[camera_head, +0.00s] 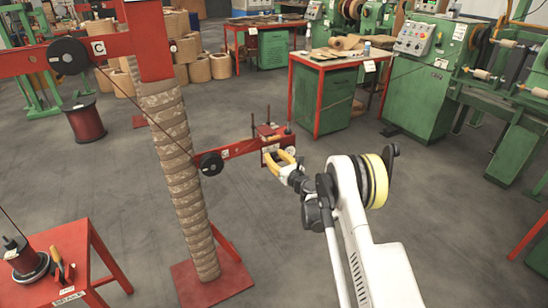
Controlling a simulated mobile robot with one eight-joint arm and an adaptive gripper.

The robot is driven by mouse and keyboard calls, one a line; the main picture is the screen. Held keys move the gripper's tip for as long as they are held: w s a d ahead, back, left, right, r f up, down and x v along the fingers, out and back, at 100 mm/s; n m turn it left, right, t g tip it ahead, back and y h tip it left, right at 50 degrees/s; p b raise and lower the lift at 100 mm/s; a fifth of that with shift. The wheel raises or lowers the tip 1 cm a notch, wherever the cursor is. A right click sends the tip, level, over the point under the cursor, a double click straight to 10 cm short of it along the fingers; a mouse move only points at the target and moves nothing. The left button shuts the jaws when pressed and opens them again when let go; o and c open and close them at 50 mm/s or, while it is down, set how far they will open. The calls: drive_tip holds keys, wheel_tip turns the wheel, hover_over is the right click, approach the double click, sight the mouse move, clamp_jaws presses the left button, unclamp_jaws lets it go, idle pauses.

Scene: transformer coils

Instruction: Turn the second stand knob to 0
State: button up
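A red stand has an upright column wrapped in brown material (185,180), with a red arm reaching right to a small red box (268,135). The box carries thin rods on top and small pale round parts on its front. My gripper (277,158), with yellow fingers, is directly in front of the box's lower front. The fingers look spread with a gap between them, and nothing is clearly held. I cannot make out a knob or its setting, and I cannot tell whether the fingers touch the box.
A red table (65,260) with a spool and pliers stands at lower left. A red-framed table (335,60) and green machines (425,80) stand behind and right. Brown coils (195,65) are stacked at the back. The grey floor (270,240) below my gripper is clear.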

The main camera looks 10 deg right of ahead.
clamp_jaws()
